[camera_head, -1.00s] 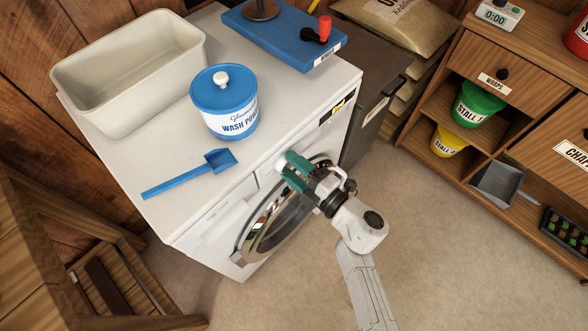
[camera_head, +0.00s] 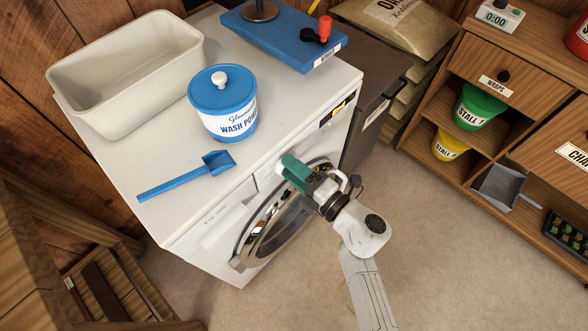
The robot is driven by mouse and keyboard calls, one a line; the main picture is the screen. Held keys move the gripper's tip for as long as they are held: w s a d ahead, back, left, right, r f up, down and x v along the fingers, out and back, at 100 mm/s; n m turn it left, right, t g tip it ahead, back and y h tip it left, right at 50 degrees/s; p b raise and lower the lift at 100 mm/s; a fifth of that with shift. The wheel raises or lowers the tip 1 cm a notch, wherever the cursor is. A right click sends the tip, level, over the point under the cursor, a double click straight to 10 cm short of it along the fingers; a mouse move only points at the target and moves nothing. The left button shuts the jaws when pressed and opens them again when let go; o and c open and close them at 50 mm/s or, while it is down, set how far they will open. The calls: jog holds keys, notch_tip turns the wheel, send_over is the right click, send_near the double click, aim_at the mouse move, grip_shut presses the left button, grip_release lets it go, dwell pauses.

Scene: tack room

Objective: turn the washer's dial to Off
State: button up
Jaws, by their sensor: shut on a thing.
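The white washer (camera_head: 330,88) stands in the middle of the view, with its front panel facing down and right. Its round glass door (camera_head: 268,232) is closed or nearly so, partly behind my arm. My gripper (camera_head: 287,166), with green fingers, is at the upper part of the washer's front, above the door. The fingers are shut at the panel. The dial is hidden behind them, so its setting cannot be read. A small display (camera_head: 340,108) shows at the panel's right end.
On the washer's top are a cream tub (camera_head: 90,125), a wash powder tub (camera_head: 222,105), a blue scoop (camera_head: 190,177) and a blue board (camera_head: 270,40). A dark bin (camera_head: 372,100) stands close at the right. A wooden shelf unit (camera_head: 500,50) is farther right. The floor in front is clear.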

jog(key=shift+f, duration=0.1)
jog(key=o, duration=1)
jog(key=v, duration=1.1)
